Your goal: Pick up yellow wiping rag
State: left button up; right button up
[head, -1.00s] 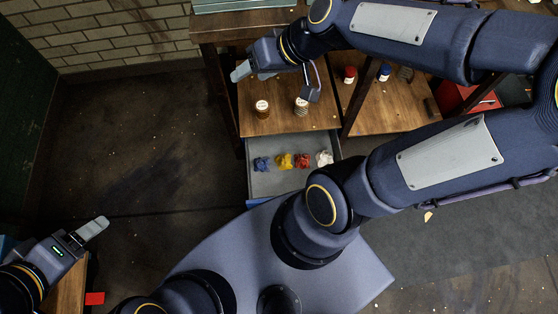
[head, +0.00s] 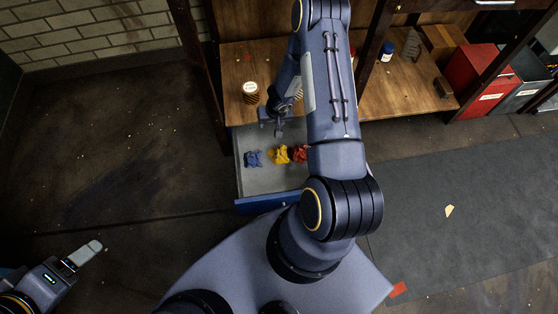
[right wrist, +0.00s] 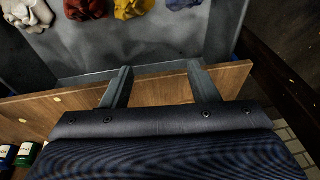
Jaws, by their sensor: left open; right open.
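The yellow wiping rag (head: 279,155) lies crumpled in the open grey drawer (head: 260,182), between a blue rag (head: 253,158) and a red rag (head: 300,153). It also shows at the top of the right wrist view (right wrist: 131,8). My right gripper (head: 277,120) is open and empty by the drawer's back edge, apart from the rags. In the right wrist view its two fingers (right wrist: 160,84) are spread, with the wooden shelf edge behind them. My left gripper (head: 84,255) is open at the lower left, far from the drawer.
A white rag (right wrist: 28,14) lies beside the red one; my right arm hides it in the head view. A jar (head: 250,92) stands on the wooden shelf (head: 236,65) behind the drawer. A red bin (head: 478,80) stands at the right. The floor left of the drawer is clear.

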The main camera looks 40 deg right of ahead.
jog(key=g+b, duration=0.2)
send_over(279, 150)
jog(key=s, duration=0.2)
jog(key=shift+h, duration=0.3)
jog(key=f, duration=1.1)
jog(key=shift+w+a+f, duration=0.1)
jog(key=shift+w+a, duration=0.1)
jog(key=shift+w, duration=0.05)
jog(key=f+b, duration=0.1)
jog(key=f, duration=0.1)
jog(key=w+f+b, duration=0.1)
jog(key=f+b, duration=0.2)
jog(key=f, duration=0.1)
jog(key=shift+w+d+f, duration=0.25)
jog(key=shift+w+f, duration=0.05)
jog(key=shift+f, duration=0.05)
pick_arm(q)
notch_tip(279, 150, down, 8)
jog(key=shift+r, duration=0.2)
pick_arm(e)
jog(key=c, duration=1.1)
jog(key=shift+o, duration=0.2)
jog(key=shift+r, duration=0.15)
